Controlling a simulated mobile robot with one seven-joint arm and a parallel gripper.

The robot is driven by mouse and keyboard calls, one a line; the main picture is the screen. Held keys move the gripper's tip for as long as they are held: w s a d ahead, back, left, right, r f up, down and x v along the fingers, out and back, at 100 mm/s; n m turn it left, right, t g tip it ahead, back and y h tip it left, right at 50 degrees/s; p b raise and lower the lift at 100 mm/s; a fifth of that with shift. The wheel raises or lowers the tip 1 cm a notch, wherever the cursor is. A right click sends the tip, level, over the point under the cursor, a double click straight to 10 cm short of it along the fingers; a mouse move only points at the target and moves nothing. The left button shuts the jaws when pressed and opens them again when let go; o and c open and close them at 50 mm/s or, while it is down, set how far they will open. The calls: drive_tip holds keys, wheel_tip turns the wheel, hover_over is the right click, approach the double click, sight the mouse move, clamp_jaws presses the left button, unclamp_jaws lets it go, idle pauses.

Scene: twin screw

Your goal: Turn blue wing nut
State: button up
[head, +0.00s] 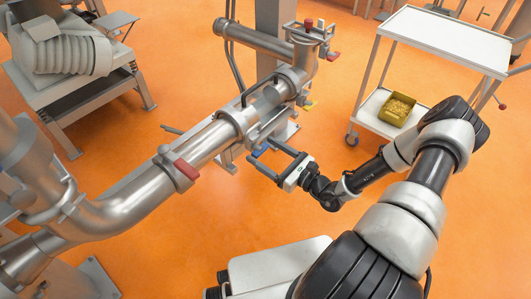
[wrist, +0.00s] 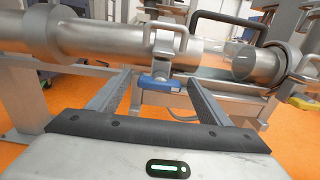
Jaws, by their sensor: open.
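The blue wing nut (wrist: 160,84) hangs under a metal clamp (wrist: 163,58) on the steel pipe, its wings lying roughly level across the wrist view. In the head view the blue wing nut (head: 260,151) is a small patch beside the pipe. My gripper (head: 261,152) is open, with its two fingers pointing at the pipe. In the wrist view my gripper (wrist: 157,76) has one finger on each side of the nut, with a gap on both sides. I cannot tell exactly how far the fingertips reach past the nut.
The large steel pipe (head: 213,140) runs diagonally, with a red-handled clamp (head: 187,169) on it. A white trolley (head: 450,40) holds a yellow bin (head: 397,110). Orange floor is open below.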

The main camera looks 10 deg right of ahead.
drive_tip(key=c, duration=1)
drive_tip(key=shift+c, duration=0.2)
